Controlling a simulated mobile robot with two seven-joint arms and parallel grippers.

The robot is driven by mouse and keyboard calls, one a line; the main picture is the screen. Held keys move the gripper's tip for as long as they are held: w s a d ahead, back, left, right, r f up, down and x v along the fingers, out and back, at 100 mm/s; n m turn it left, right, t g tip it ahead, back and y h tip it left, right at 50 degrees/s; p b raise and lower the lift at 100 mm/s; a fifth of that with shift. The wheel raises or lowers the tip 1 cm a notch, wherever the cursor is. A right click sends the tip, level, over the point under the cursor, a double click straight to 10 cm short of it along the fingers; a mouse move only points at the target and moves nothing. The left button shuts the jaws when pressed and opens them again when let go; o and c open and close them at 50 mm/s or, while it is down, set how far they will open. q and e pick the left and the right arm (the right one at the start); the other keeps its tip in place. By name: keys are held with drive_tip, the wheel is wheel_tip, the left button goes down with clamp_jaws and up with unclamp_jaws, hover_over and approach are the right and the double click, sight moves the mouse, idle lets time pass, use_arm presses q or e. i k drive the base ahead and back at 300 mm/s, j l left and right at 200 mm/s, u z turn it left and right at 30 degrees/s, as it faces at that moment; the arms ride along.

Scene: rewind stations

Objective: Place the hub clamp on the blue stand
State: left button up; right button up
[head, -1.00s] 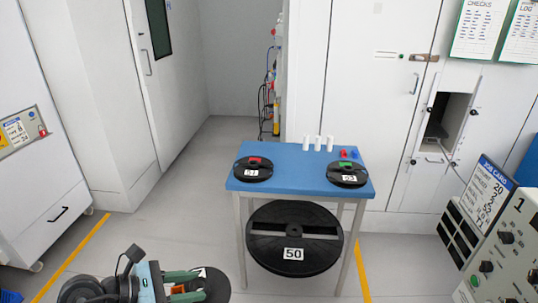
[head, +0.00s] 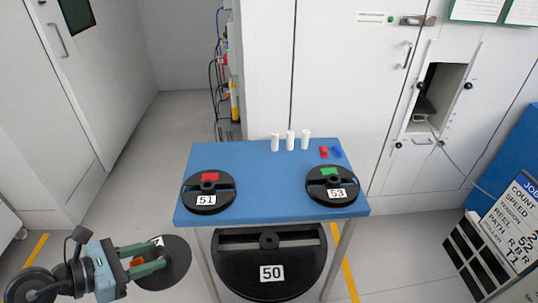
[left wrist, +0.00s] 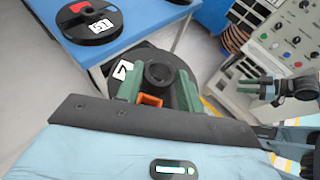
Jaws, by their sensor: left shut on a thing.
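My left gripper (head: 160,256) is shut on the raised hub of a black disc (head: 176,272), which I take for the hub clamp. The disc hangs low at the left, in front of and apart from the stand. In the left wrist view the green fingers stand on both sides of the hub (left wrist: 158,75); a white label and an orange bracket (left wrist: 150,100) show beside it. The blue stand (head: 265,193) is a blue-topped table with pale legs. Part of my right arm, probably its gripper (left wrist: 262,90), shows at the right of the left wrist view, its opening unclear.
Reel 51 (head: 209,193) and reel 53 (head: 332,186) lie on the stand's top. Three white pegs (head: 290,141), a red piece (head: 323,152) and a blue piece (head: 337,152) are along its back. Large reel 50 (head: 270,262) is below. The top's middle is clear.

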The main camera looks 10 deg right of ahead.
sight(224, 154)
drive_tip(key=i+z, duration=0.2)
drive_tip(key=i, duration=0.2)
drive_tip(key=i+j+z, duration=0.15)
drive_tip(key=i, duration=0.25)
drive_tip(key=i+j+z, duration=0.2)
drive_tip(key=i, duration=0.2)
